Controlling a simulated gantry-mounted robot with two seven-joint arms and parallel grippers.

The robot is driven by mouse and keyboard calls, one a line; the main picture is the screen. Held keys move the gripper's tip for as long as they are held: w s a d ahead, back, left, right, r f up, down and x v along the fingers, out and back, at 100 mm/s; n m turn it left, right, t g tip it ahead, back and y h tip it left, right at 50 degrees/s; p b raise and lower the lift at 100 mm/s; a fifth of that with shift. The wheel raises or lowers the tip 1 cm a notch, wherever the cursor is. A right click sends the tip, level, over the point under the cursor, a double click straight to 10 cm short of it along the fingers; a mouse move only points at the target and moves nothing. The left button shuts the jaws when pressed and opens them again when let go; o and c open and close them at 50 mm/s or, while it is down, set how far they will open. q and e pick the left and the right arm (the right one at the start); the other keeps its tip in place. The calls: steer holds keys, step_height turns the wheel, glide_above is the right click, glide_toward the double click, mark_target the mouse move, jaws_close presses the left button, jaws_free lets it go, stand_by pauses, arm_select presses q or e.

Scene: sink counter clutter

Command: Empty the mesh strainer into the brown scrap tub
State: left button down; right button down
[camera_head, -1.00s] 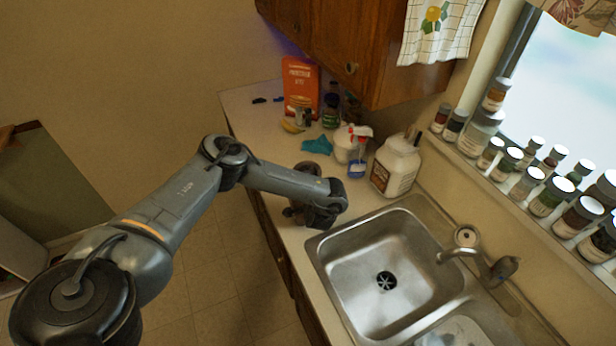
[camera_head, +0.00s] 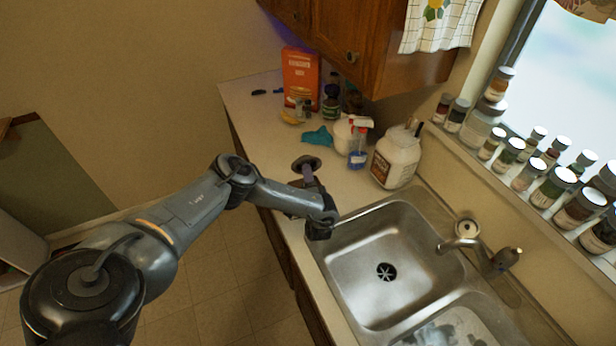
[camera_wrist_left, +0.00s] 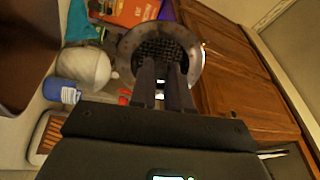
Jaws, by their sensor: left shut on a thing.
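My left gripper (camera_head: 312,190) is over the counter's front strip, beside the left sink basin. It is shut on the mesh strainer (camera_head: 305,162), which shows as a small dark disc with a paler rim. In the left wrist view, the strainer (camera_wrist_left: 134,42) has a broad greyish rim around dark mesh, just beyond the shut fingertips (camera_wrist_left: 166,70). I cannot tell whether scraps are in it. A smooth dark brown surface (camera_wrist_left: 22,50) fills that view's upper left corner; it may be the scrap tub, but I cannot be sure. My right gripper is out of view.
The sink (camera_head: 395,262) lies to the right. A white jar (camera_head: 396,160), a blue spray bottle (camera_head: 357,155), a teal cloth (camera_head: 318,136) and an orange box (camera_head: 300,75) stand or lie behind. The wooden upper cabinet (camera_head: 400,75) overhangs the back; spice jars (camera_head: 552,190) line the sill.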

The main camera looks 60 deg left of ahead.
arm_select(q)
steer(key=y, duration=0.1)
steer(key=f+t+y+b, duration=0.1)
steer(key=y, duration=0.1)
steer(key=t+y+b, duration=0.1)
steer(key=y, duration=0.1)
steer(key=shift+w+a+f, duration=0.1)
steer(key=shift+a+f, duration=0.2)
steer(key=shift+f, duration=0.05)
stand_by(0.4)
steer(key=shift+y, duration=0.3)
steer(key=shift+a+r, duration=0.1)
